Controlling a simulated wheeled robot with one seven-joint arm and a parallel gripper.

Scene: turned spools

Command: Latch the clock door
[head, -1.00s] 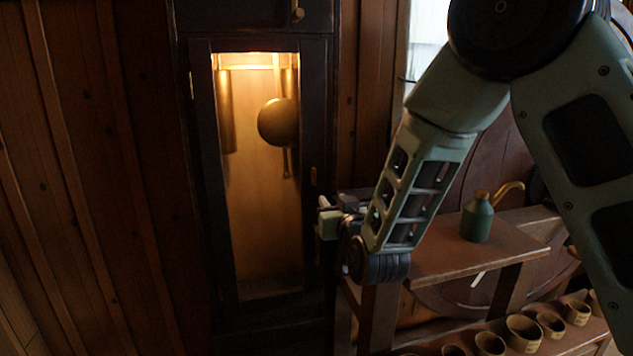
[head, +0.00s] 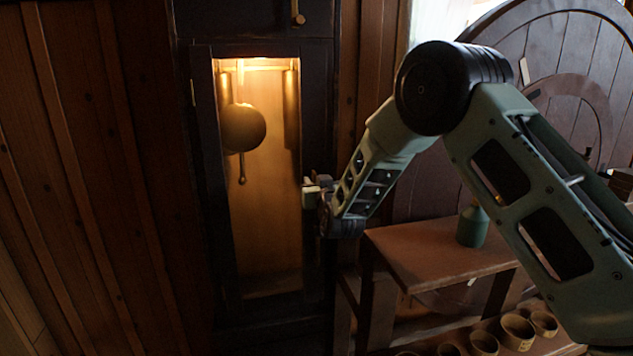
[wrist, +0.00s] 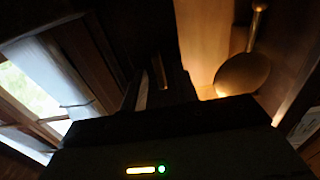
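The clock door (head: 205,150) is a tall dark wooden frame with a glass pane, lit warmly from inside. It looks flush with the case, though I cannot tell whether it is fully shut. A brass hinge shows at its left edge. My gripper (head: 307,192) is at the door's right stile, over the place of the small brass latch, which it hides. I cannot tell whether it touches the latch. The wrist view is dark; my gripper (wrist: 158,85) shows there only as dark shapes in front of the case, and its opening is unclear.
Behind the glass hangs a round pendulum bob (head: 243,128), also in the wrist view (wrist: 242,73). A brass turn-knob (head: 298,14) is on the panel above. To the right stand a wooden bench (head: 430,255), a green oil can (head: 473,226) and several small pots (head: 517,331) below.

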